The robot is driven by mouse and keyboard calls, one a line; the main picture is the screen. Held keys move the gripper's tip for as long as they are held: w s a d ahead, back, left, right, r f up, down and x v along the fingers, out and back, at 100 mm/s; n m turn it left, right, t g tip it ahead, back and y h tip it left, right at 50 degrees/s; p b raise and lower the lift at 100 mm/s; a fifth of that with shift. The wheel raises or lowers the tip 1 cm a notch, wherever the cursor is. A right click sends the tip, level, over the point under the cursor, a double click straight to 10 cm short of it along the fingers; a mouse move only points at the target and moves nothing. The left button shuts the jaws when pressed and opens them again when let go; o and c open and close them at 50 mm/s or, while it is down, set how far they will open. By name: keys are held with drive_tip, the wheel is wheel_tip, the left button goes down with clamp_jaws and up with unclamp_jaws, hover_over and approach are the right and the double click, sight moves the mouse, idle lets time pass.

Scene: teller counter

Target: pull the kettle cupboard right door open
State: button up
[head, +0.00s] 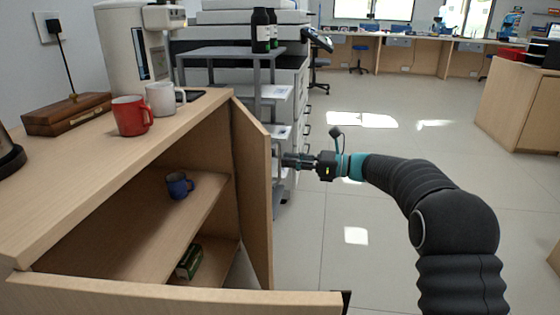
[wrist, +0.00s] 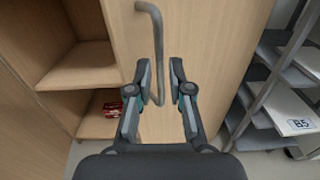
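The kettle cupboard's right door (head: 253,190) stands swung open, its free edge toward me. In the wrist view the door panel (wrist: 210,40) fills the middle, with a grey bent bar handle (wrist: 157,40) on it. My gripper (head: 284,160) is at the right side of this door. Whether a finger touches the handle I cannot tell.
The cupboard's left door (head: 170,298) is also open, across the bottom. A blue mug (head: 179,185) and a green box (head: 189,262) are inside. A red mug (head: 131,115) and white mug (head: 161,98) stand on top. A grey shelf rack (wrist: 265,110) is close right of the door.

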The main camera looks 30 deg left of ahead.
sight(280, 181)
drive_tip(key=shift+x, duration=1.7)
clamp_jaws()
